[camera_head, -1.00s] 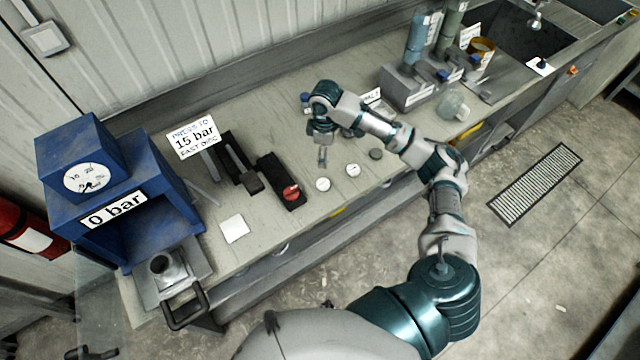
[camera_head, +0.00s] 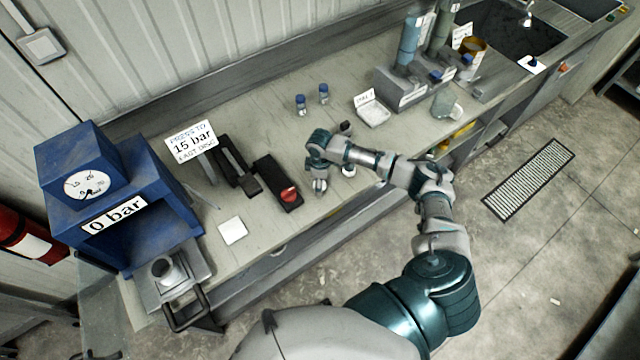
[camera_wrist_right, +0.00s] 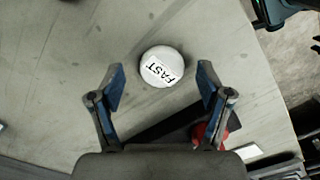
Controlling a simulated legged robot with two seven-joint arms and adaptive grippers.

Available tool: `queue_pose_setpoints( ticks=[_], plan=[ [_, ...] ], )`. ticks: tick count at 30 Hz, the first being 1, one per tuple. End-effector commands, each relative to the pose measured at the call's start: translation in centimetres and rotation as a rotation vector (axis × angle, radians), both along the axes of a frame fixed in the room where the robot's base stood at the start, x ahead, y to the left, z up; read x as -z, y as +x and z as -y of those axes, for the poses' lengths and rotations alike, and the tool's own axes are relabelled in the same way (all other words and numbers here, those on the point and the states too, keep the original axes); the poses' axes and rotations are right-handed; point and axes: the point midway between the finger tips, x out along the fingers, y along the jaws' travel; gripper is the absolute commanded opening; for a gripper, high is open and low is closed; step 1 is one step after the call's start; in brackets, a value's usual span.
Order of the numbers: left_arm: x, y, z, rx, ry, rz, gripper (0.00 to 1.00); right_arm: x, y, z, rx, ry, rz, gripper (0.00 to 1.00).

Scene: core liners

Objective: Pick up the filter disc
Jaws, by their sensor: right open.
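A round white filter disc (camera_wrist_right: 161,66) marked FAST lies flat on the bench in the right wrist view, centred just beyond the fingertips. My right gripper (camera_wrist_right: 161,84) is open and empty above it, one finger on each side; I see no contact. My left gripper is not in view.
A black device with a red knob (camera_head: 289,194) stands just left of the gripper. The white square (camera_head: 232,230) and blue press (camera_head: 130,195) are farther left. Two vials (camera_head: 301,105), a labelled tray (camera_head: 373,112) and the tube stand (camera_head: 402,88) are behind.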

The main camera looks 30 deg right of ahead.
Motion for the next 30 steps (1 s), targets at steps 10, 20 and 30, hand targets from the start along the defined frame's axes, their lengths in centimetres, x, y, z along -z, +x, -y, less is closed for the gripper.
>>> queue_pose_setpoints(
  ticks=[10,20,30],
  plan=[
    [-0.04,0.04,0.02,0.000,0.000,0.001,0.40,0.77,0.00,-0.06,-0.001,-0.001,0.001,0.70],
    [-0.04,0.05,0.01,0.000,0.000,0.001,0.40,0.76,0.01,0.01,-0.001,0.000,0.001,0.24],
    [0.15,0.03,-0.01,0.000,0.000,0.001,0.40,0.03,0.05,0.03,0.000,0.000,0.003,0.24]
  ],
)
